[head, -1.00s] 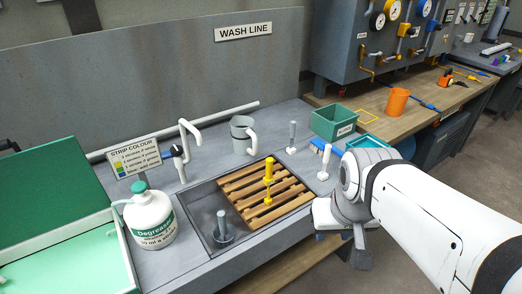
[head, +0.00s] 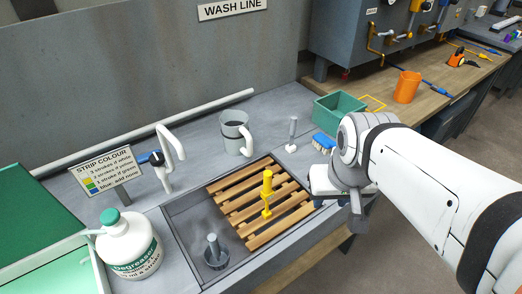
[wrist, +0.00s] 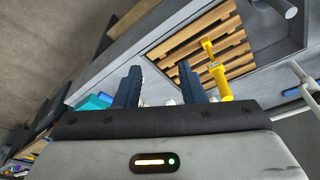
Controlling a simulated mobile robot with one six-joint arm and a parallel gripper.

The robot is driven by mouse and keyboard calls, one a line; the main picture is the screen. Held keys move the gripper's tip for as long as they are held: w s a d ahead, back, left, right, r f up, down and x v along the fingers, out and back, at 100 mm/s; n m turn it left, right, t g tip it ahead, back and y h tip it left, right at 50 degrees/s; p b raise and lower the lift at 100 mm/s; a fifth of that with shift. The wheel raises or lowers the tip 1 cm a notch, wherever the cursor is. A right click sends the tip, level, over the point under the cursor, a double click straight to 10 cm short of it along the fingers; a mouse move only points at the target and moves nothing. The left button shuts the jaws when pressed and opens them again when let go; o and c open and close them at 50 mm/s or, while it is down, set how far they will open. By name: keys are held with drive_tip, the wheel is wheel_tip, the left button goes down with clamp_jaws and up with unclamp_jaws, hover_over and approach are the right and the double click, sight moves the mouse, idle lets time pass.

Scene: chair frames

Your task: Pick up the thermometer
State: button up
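No thing is plainly recognisable as a thermometer. A yellow upright tool (head: 267,188) with a thin stem stands on the wooden slatted rack (head: 240,212) over the sink; it may be the thermometer, but I cannot tell. It also shows in the wrist view (wrist: 218,78), just right of my fingers. A small grey-handled upright item (head: 292,130) stands behind the rack. My gripper (wrist: 158,72) is open, its two dark fingers apart with nothing held between them. In the head view my gripper is right of the rack, its fingertips unclear.
A degreaser bottle (head: 127,245) stands left of the sink (head: 185,235), which holds a grey upright piece (head: 214,250). A tap (head: 170,150), a grey jug (head: 233,132), a blue brush (head: 323,142) and a green bin (head: 340,107) stand behind. An orange cup (head: 407,87) is farther right.

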drive_tip(key=shift+d, duration=0.1)
drive_tip(key=shift+o, duration=1)
drive_tip(key=shift+w, duration=0.3)
drive_tip(key=g+b, duration=0.3)
hover_over(268, 186)
drive_tip(key=w, duration=0.1)
wheel_tip(268, 186, down, 3)
drive_tip(key=shift+w+f, duration=0.1)
drive_tip(key=shift+f, duration=0.35)
wheel_tip(268, 186, down, 7)
drive_tip(key=shift+f, duration=0.1)
